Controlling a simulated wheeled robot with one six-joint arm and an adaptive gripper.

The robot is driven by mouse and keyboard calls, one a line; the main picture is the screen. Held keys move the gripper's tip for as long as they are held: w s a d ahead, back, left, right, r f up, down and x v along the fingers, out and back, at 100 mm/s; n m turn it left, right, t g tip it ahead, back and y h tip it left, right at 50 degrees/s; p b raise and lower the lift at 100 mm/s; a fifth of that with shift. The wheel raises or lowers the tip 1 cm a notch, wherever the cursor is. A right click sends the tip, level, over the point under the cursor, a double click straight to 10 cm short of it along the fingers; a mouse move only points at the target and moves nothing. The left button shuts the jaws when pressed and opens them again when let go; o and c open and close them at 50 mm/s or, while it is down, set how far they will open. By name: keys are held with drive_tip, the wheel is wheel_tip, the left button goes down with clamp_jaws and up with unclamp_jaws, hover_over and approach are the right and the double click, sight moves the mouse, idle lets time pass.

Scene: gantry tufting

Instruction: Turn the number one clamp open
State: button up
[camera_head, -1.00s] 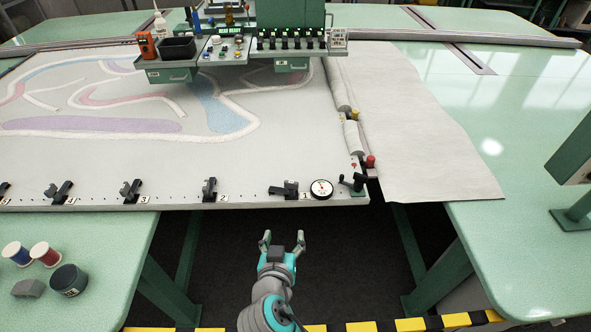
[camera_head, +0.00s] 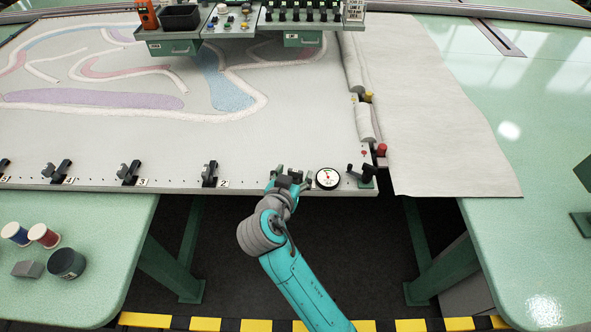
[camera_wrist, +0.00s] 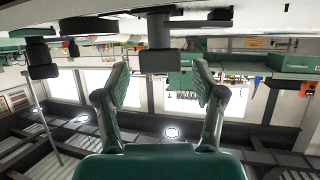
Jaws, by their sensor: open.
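The number one clamp (camera_head: 294,175) is a black toggle on the frame's front rail, just left of the round dial, and my gripper partly hides it in the head view. My gripper (camera_head: 287,183) is open at the rail's front edge, with its fingertips around the clamp's place. In the wrist view, a dark block with a bar, apparently this clamp (camera_wrist: 159,45), hangs centred in the gap between the open fingers of the gripper (camera_wrist: 160,80). It appears apart from both fingers. Its number label is hidden.
The white dial (camera_head: 327,179) and a black crank (camera_head: 363,174) stand close to the right. Clamp two (camera_head: 210,173) stands upright to the left, with more clamps beyond. Thread spools (camera_head: 43,236) and a dark tub (camera_head: 66,263) sit on the left table.

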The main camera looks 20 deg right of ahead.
drive_tip(key=shift+x, duration=1.05)
drive_tip(key=c, duration=1.2)
drive_tip(key=shift+o, duration=0.2)
drive_tip(key=shift+s+d+n+t+y, duration=0.1)
drive_tip(key=shift+n+t+y, duration=0.5)
drive_tip(key=shift+n+y, duration=0.3)
drive_tip(key=shift+n+t+y, duration=0.3)
drive_tip(key=shift+n+y, duration=0.4)
drive_tip(key=shift+n, duration=0.1)
drive_tip(key=o, duration=1.2)
drive_tip(key=shift+c, duration=0.2)
